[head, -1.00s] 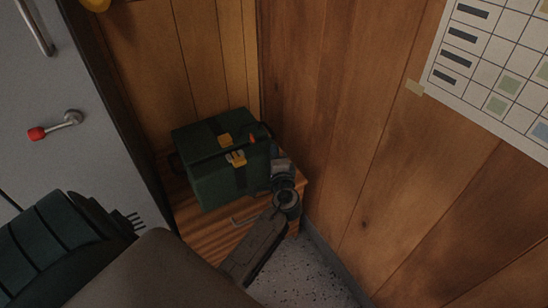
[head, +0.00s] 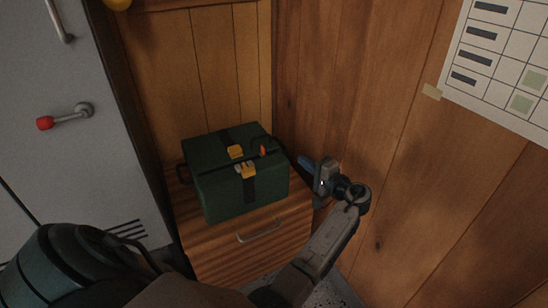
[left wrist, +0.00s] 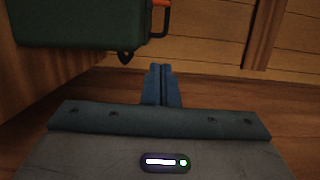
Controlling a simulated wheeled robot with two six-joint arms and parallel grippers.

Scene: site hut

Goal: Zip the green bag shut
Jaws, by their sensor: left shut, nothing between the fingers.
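The green bag (head: 245,193) stands upright on a small wooden cabinet in the corner. A dark strap with two yellow-orange buckle parts (head: 246,170) crosses its top and front. A small orange-red tab (head: 263,150), which looks like the zip pull, stands near the right end of the seam along the top. I cannot tell whether the seam is fully closed. My left gripper (head: 305,163) is shut and empty, just right of the bag and apart from it. In the left wrist view its blue fingers (left wrist: 162,85) are together, below the bag (left wrist: 75,22). My right gripper is not in view.
The wooden cabinet (head: 215,245) has a drawer handle. A grey locker (head: 75,165) with a red-tipped handle stands at left. Wood-panelled walls close in behind and at right, near my left gripper. A chart (head: 500,70) hangs on the right wall.

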